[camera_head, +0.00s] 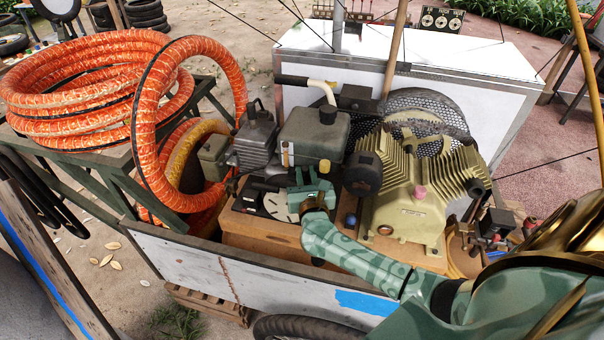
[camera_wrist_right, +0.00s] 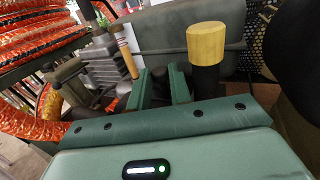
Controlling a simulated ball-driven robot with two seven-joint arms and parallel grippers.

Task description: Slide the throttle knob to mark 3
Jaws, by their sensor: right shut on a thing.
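My right gripper (camera_head: 312,180) reaches in from the right over the engine on the cart. In the right wrist view its two green fingers (camera_wrist_right: 162,88) are shut on a small dark piece, which I take to be the throttle knob (camera_wrist_right: 160,77). Only its top shows between the fingers. In the head view the gripper hides the knob. A dark plate with a pale face (camera_head: 279,207) lies just left of the gripper, partly covered by it. The mark numbers cannot be read. My left gripper is in neither view.
A yellow-topped black post (camera_wrist_right: 206,45) stands close right of the fingers in the wrist view. The ribbed compressor (camera_head: 410,195) is to the right, the engine's grey-green tank (camera_head: 312,132) behind. An orange hose coil (camera_head: 85,85) lies at left. The cart's front wall (camera_head: 230,270) rises before the engine.

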